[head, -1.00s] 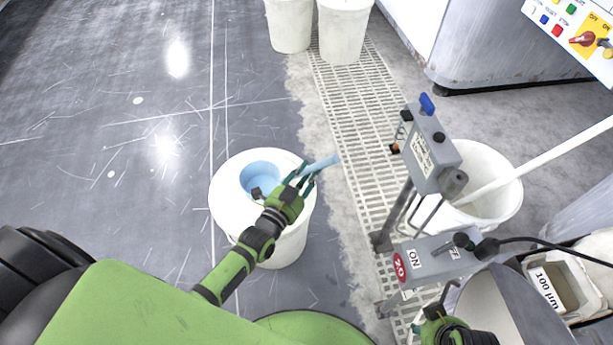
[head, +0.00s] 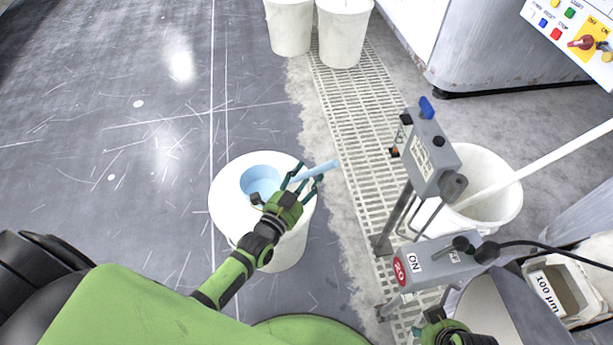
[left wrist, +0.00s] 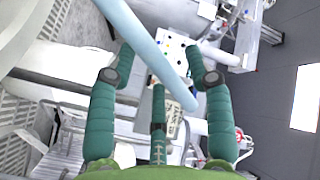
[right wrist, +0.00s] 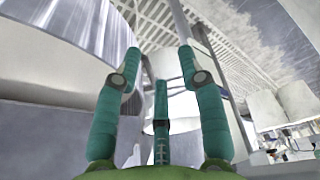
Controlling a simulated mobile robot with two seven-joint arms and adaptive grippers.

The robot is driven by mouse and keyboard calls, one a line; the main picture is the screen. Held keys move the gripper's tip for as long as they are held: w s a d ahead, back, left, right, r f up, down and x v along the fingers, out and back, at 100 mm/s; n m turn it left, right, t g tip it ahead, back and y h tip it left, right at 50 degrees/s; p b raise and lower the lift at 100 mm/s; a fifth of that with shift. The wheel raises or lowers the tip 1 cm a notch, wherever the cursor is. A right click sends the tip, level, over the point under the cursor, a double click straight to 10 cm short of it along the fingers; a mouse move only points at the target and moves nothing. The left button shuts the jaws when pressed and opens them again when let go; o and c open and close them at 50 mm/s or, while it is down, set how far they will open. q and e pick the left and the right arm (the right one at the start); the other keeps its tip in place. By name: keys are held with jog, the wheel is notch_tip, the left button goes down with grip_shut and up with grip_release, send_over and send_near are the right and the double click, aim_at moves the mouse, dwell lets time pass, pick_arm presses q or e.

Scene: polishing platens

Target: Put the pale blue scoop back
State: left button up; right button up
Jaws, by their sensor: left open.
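The pale blue scoop (head: 322,170) is at the top of a white bucket (head: 231,213) standing on the floor. Its round blue bowl shows over the bucket's top, and its handle points right past the rim. My left gripper (head: 303,182) is open at the handle, with its fingers spread. In the left wrist view the handle (left wrist: 145,40) crosses in front of the open fingers, and I see no finger closed on it. My right gripper (right wrist: 158,65) is open and empty in the right wrist view. In the head view only part of it shows at the bottom edge.
A grey control box on a post (head: 432,155) stands right of the bucket, with another white bucket (head: 507,208) behind it holding a white pole. A floor grating (head: 352,110) runs between. Two white buckets stand at the back. The dark floor at left is clear.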

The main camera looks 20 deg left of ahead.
pick_arm(q)
jog(key=s+a+p, duration=0.2)
jog(key=s, duration=0.9)
jog(key=s+d+f+n+g+y, duration=0.15)
jog(key=s+f+n+g, duration=0.3)
jog(key=f+g, duration=0.45)
jog(key=s+a+f+n+g+y, duration=0.1)
jog(key=s+f+n+g, duration=0.2)
jog(key=s, duration=0.5)
jog(key=n+g, duration=0.1)
jog(key=g, duration=0.1)
jog(key=shift+s+f+g, duration=0.25)
jog(key=shift+g, duration=0.05)
pick_arm(e)
jog(key=f, duration=0.5)
jog(key=shift+s+f, duration=0.4)
pick_arm(q)
jog(key=shift+a, duration=0.1)
jog(key=shift+c, duration=1.3)
jog(key=shift+r, duration=0.1)
pick_arm(e)
jog(key=shift+r, duration=0.1)
